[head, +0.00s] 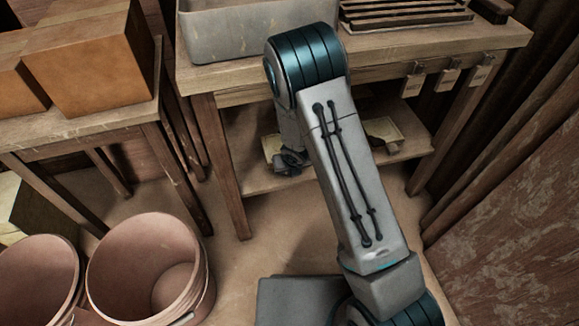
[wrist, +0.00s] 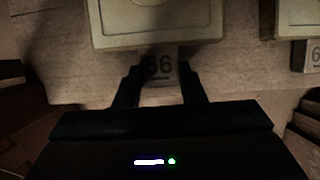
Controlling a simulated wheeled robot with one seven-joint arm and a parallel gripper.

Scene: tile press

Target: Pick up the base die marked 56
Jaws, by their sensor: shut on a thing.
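The base die marked 56 (wrist: 155,25) is a pale, flat block at the top of the wrist view, partly cut off by the frame. Its front tab (wrist: 161,66) carries the number 56. My gripper (wrist: 160,74) has a dark finger on each side of this tab and is shut on it. In the head view my gripper (head: 291,160) is at the lower shelf under the bench, beside a pale piece (head: 271,146) that is mostly hidden by my arm. The die appears to be at shelf level; I cannot tell whether it touches the shelf.
A second pale die (wrist: 298,18) with a partly cut-off number tag lies to the right. The lower shelf (head: 250,182) sits between the bench legs, under the worktop (head: 390,47). Two buckets (head: 150,270) stand at lower left. Wooden boards line the right.

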